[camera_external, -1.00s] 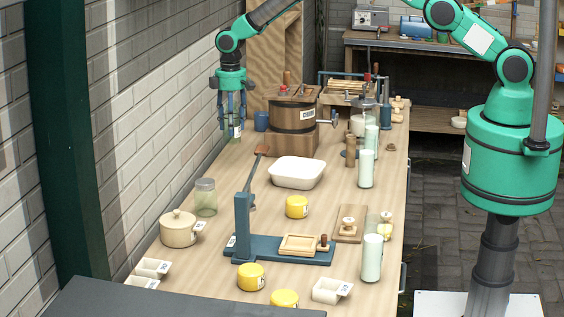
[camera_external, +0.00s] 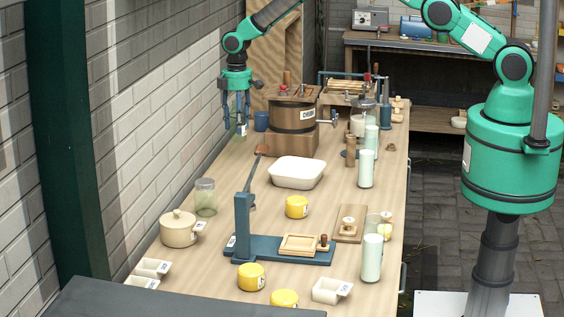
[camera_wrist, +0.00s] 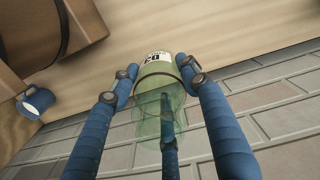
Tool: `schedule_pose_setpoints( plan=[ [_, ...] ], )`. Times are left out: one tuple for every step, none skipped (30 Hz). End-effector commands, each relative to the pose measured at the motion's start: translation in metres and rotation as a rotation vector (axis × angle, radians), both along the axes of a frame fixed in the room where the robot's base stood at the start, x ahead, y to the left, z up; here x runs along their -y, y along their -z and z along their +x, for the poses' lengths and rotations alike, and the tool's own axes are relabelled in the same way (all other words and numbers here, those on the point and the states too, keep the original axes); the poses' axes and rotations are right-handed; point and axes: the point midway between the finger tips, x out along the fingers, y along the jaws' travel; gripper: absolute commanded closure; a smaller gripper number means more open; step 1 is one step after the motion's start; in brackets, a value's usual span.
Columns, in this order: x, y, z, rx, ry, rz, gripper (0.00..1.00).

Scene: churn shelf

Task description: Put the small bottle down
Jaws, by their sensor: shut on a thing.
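The small bottle is green, see-through glass with a white label; it shows in the wrist view (camera_wrist: 158,98) and, small, in the external view (camera_external: 241,127). My gripper (camera_external: 240,112) points down near the wall side of the wooden table (camera_external: 222,190). In the wrist view my gripper (camera_wrist: 158,82) has its blue fingers closed around the bottle on both sides, with a third finger behind the glass. The bottle's label end points toward the table. I cannot tell whether its base touches the tabletop.
A wooden churn (camera_external: 292,115) stands just right of my gripper, with a blue mug (camera_external: 261,121) between them. The brick wall (camera_external: 180,90) is close on the left. A white basin (camera_external: 297,173) and a glass jar (camera_external: 206,197) stand nearer.

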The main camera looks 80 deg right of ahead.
Motion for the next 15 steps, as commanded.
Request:
schedule_pose_setpoints(
  plan=[
    [0.0,0.008,-0.001,-0.004,0.0,0.001,0.85],
    [0.0,0.012,-0.002,-0.004,0.0,0.0,0.85],
    [0.0,0.017,-0.001,-0.004,0.0,0.0,0.85],
    [0.0,0.021,-0.001,-0.004,0.0,0.001,0.85],
    [0.0,0.025,-0.001,-0.004,0.0,0.001,0.85],
    [0.0,0.029,-0.001,-0.002,0.0,0.0,0.85],
    [0.0,0.032,-0.001,-0.002,0.0,0.0,0.85],
    [0.0,0.035,-0.001,-0.002,0.0,0.0,0.85],
    [0.0,0.038,-0.001,-0.002,0.0,0.0,0.85],
    [0.0,0.039,-0.001,-0.002,0.0,0.0,0.85],
    [0.0,0.041,-0.001,-0.002,0.0,0.0,0.85],
    [0.0,0.042,-0.001,-0.002,0.0,0.0,0.85],
    [0.0,0.042,-0.001,-0.002,0.0,0.0,0.85],
    [0.0,0.042,-0.001,-0.001,0.0,0.001,0.85],
    [0.0,0.042,-0.001,-0.001,0.0,0.001,0.85]
  ],
)
